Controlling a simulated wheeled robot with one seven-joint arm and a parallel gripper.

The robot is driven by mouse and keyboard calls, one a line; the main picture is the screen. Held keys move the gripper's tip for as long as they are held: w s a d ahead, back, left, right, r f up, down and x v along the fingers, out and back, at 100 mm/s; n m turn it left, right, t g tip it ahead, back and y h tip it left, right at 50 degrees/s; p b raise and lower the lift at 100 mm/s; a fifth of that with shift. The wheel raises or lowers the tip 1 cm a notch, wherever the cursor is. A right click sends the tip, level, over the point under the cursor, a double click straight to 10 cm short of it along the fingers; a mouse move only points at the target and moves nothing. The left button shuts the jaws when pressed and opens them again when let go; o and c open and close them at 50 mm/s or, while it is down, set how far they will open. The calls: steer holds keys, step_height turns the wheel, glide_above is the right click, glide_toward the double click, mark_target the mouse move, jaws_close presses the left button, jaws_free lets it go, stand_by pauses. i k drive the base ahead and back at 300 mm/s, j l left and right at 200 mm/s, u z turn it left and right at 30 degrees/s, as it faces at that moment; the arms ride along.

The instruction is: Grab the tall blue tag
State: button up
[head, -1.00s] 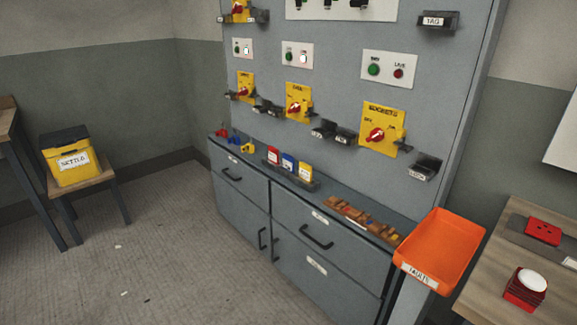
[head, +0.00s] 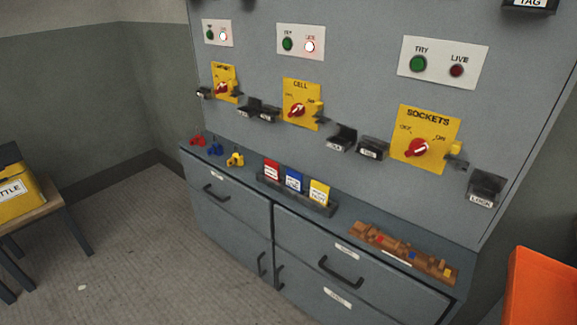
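The blue tag (head: 294,180) stands upright in a dark rack (head: 318,206) on the ledge of the grey cabinet. It has a white label on its front. A red tag (head: 271,170) stands to its left and a yellow tag (head: 319,193) to its right, each apart from it by a small gap. My gripper is not in view.
Red, blue and yellow padlock-like pieces (head: 235,159) lie on the ledge at left. A wooden rack (head: 402,252) sits at right. Yellow switch panels (head: 425,138) and dark holders (head: 486,187) project above the ledge. An orange tray (head: 541,290) stands at right.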

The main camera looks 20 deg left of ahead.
mark_target(294, 179)
steer(key=i+j+z, duration=0.15)
steer(key=j, duration=0.85)
steer(key=i+j+z, duration=0.2)
steer(key=j, duration=0.85)
steer(key=i+j+z, duration=0.15)
steer(key=j, duration=0.95)
steer(key=i+j+z, duration=0.15)
steer(key=j, duration=0.95)
